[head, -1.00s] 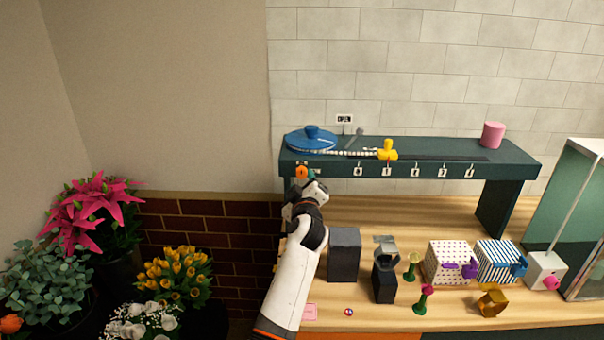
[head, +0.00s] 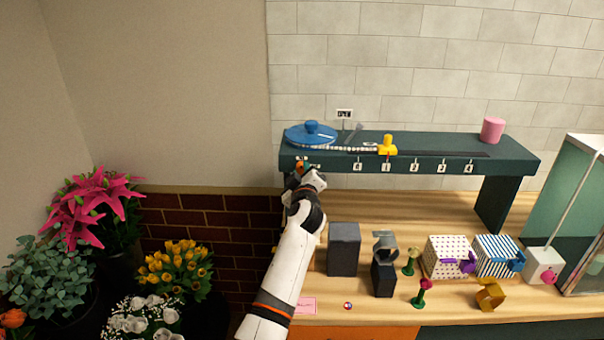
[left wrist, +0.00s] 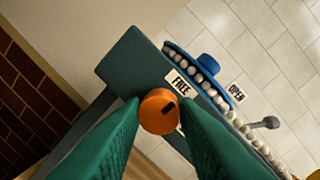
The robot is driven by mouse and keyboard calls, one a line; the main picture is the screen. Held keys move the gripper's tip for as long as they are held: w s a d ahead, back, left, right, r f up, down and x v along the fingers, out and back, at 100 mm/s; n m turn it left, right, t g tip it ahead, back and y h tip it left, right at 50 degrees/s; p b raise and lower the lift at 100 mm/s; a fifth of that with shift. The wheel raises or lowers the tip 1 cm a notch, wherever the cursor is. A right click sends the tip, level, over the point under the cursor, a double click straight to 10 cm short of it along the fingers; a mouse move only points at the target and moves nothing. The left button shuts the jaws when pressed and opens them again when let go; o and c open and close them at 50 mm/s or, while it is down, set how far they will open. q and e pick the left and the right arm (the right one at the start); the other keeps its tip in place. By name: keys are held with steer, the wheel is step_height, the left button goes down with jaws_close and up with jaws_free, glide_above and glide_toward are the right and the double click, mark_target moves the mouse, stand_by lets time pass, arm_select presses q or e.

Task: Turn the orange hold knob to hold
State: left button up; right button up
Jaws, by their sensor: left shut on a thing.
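The orange hold knob (left wrist: 159,112) sits on the front face of the dark green shelf, near its left end. In the left wrist view it is between my green fingertips, with a dark mark on its face toward the FREE label (left wrist: 181,84). In the head view only a bit of the orange knob (head: 299,167) shows; my left gripper hides the rest. My left gripper (head: 304,176) is shut on the knob; its fingers also fill the lower left wrist view (left wrist: 160,118). My right gripper is not in view.
The shelf (head: 440,147) carries a blue lidded disc (head: 311,134) with a white bead chain, a yellow slider (head: 387,146) and a pink cylinder (head: 492,130). Below stand a dark grey block (head: 344,250), patterned boxes (head: 447,260) and small stands. Potted flowers (head: 95,205) are at left.

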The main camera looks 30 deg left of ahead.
arm_select(q)
steer(key=shift+f, duration=0.1)
steer(key=m+b, duration=0.3)
steer(key=shift+f, duration=0.2)
steer(key=shift+m+b, duration=0.5)
steer(key=shift+m, duration=0.5)
steer(key=m+b, duration=0.1)
steer(key=m, duration=0.1)
steer(key=shift+m+t, duration=0.3)
steer(key=shift+m, duration=0.1)
steer(key=m, duration=0.4)
steer(key=shift+m+t, duration=0.3)
steer(key=shift+m, duration=0.1)
steer(key=m, duration=0.3)
steer(key=shift+r+m+p, duration=0.1)
steer(key=shift+m+p, duration=0.2)
steer(key=shift+m+t+h+p, duration=0.3)
steer(key=shift+m+h, duration=0.1)
steer(key=shift+m, duration=0.9)
